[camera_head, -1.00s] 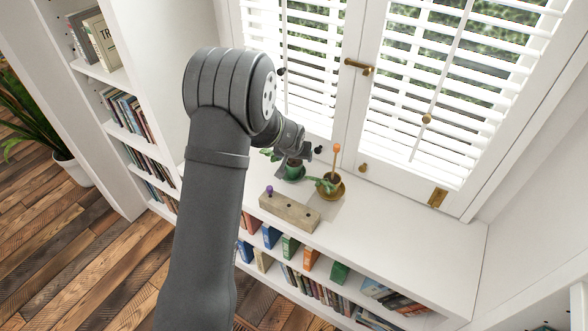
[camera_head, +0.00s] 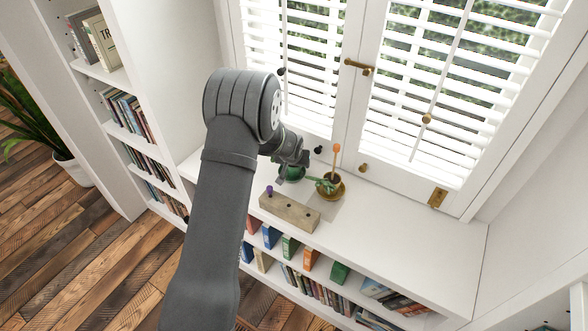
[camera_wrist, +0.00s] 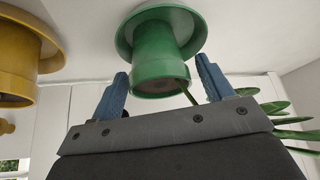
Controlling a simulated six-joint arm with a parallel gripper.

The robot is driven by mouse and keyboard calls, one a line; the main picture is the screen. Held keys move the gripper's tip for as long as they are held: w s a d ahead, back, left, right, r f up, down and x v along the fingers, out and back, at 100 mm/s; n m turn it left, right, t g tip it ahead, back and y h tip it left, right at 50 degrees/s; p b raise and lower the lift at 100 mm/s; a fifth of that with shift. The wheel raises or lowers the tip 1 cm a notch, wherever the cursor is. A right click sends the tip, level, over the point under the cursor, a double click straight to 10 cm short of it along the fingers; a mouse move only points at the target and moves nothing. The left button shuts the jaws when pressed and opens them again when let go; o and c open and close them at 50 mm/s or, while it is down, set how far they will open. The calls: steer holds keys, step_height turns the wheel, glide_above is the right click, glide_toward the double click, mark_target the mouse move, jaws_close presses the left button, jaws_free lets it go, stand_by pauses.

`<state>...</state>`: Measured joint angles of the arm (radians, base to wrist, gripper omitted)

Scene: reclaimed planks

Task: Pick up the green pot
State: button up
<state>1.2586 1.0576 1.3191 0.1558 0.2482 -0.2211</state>
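The green pot (camera_head: 291,176) stands on the white ledge by the window, partly hidden by my gripper (camera_head: 297,160) just above it. In the wrist view the picture looks inverted, and the green pot (camera_wrist: 160,60) shows with its round green saucer (camera_wrist: 128,40) against the white surface. My gripper (camera_wrist: 162,68) is open, with its blue fingertips apart on either side of the pot. Clear gaps show beside the pot, and I see no contact. Green leaves (camera_wrist: 290,122) show at the right, partly behind my gripper.
A mustard-yellow pot (camera_wrist: 18,60) stands close beside the green one; its saucer (camera_head: 339,195) and an orange-topped stick (camera_head: 337,152) show in the head view. A wooden block (camera_head: 288,213) with holes and a purple knob (camera_head: 269,190) lies in front. The ledge (camera_head: 410,240) is clear at right.

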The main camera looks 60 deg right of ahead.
steer(key=c, duration=1.1)
step_height(320, 180, up, 13)
steer(key=shift+r, duration=0.1)
steer(key=shift+c, duration=0.2)
step_height(320, 180, down, 9)
steer(key=n, duration=0.1)
steer(key=n+t+y, duration=0.1)
steer(key=n, duration=0.1)
steer(key=shift+f+t, duration=0.2)
steer(key=shift+t, duration=0.1)
steer(key=shift+f, duration=1.55)
